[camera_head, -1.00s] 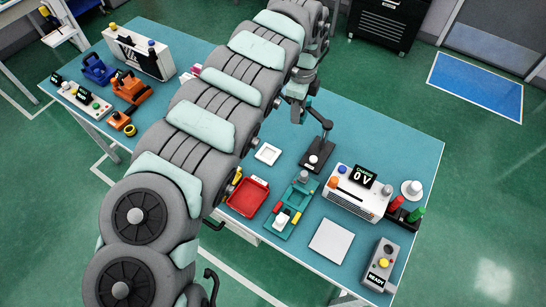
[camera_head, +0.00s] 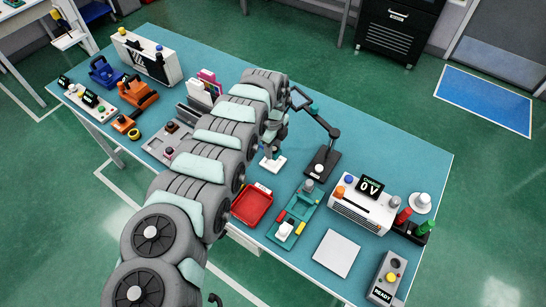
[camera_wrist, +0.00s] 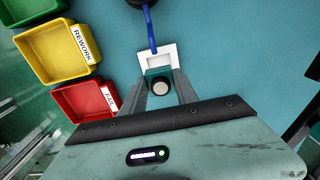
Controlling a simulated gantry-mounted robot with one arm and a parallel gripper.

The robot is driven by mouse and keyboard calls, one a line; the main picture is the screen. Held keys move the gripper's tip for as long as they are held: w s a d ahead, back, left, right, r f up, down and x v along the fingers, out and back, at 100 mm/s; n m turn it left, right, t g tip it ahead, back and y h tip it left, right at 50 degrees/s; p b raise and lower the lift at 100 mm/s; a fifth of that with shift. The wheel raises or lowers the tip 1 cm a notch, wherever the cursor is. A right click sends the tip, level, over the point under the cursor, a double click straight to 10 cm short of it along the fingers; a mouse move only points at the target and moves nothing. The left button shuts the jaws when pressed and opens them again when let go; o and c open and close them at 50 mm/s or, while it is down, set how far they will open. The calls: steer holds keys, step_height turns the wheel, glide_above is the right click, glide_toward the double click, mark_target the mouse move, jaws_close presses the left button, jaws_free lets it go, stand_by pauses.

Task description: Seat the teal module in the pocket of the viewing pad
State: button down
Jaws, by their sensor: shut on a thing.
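My gripper (camera_wrist: 160,83) is shut on the teal module (camera_wrist: 152,73), which carries a round grey knob (camera_wrist: 160,87) on top. In the wrist view the module is between the two fingers, over the near part of the white square viewing pad (camera_wrist: 172,54). The module and fingers hide most of the pad's pocket, so I cannot tell whether the module touches it. In the head view my gripper (camera_head: 271,150) is over the viewing pad (camera_head: 276,166), and the module is not clear there.
A black stand (camera_head: 322,160) with an overhead arm stands right of the pad. A blue strip (camera_wrist: 152,35) reaches the pad's far edge. Red (camera_wrist: 84,103), yellow (camera_wrist: 57,48) and green bins stand left in the wrist view. A teal fixture (camera_head: 300,209) is near the front.

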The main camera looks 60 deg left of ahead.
steer(key=shift+w+f+b, duration=0.1)
steer(key=shift+f+b, duration=0.45)
steer(key=shift+f, duration=1.95)
steer(key=c, duration=0.9)
jaws_free()
steer(key=shift+c, duration=0.2)
steer(key=shift+r, duration=0.1)
step_height(320, 180, up, 12)
steer(key=shift+f+p, duration=0.1)
steer(key=shift+p, duration=0.95)
